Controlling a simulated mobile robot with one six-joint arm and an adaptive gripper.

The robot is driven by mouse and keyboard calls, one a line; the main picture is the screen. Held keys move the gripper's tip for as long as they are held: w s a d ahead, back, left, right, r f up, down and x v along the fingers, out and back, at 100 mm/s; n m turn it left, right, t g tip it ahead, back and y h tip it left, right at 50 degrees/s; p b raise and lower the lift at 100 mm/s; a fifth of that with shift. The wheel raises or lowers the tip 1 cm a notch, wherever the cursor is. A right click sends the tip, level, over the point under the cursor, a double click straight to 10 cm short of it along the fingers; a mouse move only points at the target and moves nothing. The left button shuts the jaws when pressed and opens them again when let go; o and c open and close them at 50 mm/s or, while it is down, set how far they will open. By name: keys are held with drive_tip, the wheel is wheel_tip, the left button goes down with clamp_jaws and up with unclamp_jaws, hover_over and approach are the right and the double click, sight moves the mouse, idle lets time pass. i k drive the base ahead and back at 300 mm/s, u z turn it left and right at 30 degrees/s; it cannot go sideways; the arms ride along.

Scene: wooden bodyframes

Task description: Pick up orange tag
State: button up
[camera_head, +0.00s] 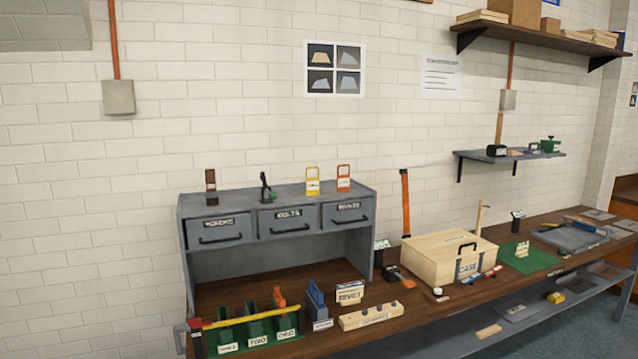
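An orange tag (343,177) with a pale label stands upright on top of the grey drawer cabinet (240,198), near its right end. A yellow tag (313,181) of similar shape stands just to its left. My gripper is not in view, and nothing is touching the orange tag.
Also on the cabinet top are a brown tag (211,183) and a small dark-and-green item (265,186). Below, the wooden bench (240,286) holds green bins (255,325), a wooden box (440,255) and several small items. A wall shelf (520,157) is to the right.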

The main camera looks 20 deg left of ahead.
sight(343, 181)
drive_tip(key=u, duration=0.35)
drive_tip(key=i, duration=0.7)
drive_tip(key=u, duration=0.5)
drive_tip(key=i, duration=0.7)
drive_tip(key=z, duration=0.15)
